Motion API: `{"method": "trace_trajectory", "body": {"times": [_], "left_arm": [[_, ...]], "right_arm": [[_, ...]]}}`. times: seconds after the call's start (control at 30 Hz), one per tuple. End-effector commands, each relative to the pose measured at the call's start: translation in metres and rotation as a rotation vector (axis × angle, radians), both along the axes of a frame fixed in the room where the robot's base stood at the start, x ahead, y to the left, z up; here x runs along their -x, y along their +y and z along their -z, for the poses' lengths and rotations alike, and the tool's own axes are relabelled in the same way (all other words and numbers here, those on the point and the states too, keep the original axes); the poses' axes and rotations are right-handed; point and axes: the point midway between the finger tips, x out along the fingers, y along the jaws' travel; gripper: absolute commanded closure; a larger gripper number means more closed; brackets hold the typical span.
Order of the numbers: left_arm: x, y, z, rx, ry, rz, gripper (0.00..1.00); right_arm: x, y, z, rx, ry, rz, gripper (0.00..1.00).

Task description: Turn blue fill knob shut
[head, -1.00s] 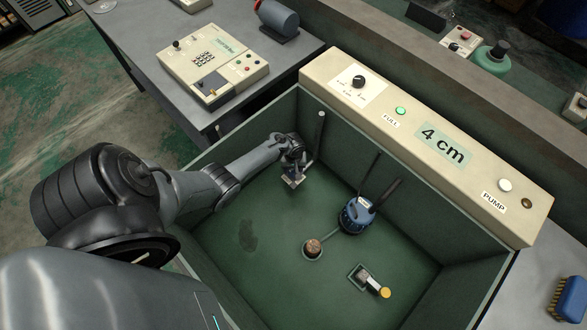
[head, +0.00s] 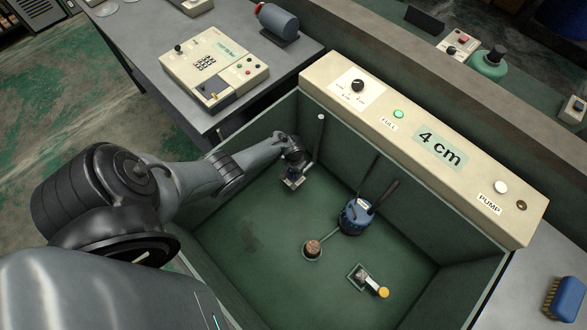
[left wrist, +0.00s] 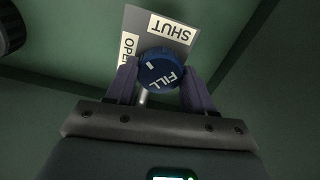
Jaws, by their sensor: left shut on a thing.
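The blue fill knob (left wrist: 161,70) shows in the left wrist view, marked FILL, with a short white line on its left side. A placard (left wrist: 150,25) behind it carries the words OPEN at left and SHUT at upper right. The knob's line lies on the side nearer OPEN. My left gripper (left wrist: 162,85) is shut on the knob, with one purple finger on each side. In the head view my left gripper (head: 292,182) is low in the green tank by its back left wall, and the knob is hidden there. My right gripper is out of view.
The green tank (head: 225,265) has walls all round. A blue pump (head: 355,216), a round brown plug (head: 313,247) and a yellow-ended fitting (head: 383,292) are on its floor. A cream panel (head: 440,150) along the back rim reads 4 cm, with a green FULL light (head: 398,114).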

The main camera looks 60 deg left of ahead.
Motion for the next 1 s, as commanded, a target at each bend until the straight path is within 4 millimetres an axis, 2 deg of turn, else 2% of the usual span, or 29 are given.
{"method": "trace_trajectory", "body": {"times": [0.6, 1.0], "left_arm": [[0.0003, 0.0006, 0.0007, 0.000, 0.001, 0.582, 0.78], [0.0001, 0.0004, 0.0006, -0.001, 0.001, 0.848, 0.78]], "right_arm": [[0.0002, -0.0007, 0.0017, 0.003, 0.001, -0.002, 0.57], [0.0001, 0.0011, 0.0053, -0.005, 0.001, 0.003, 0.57]]}}
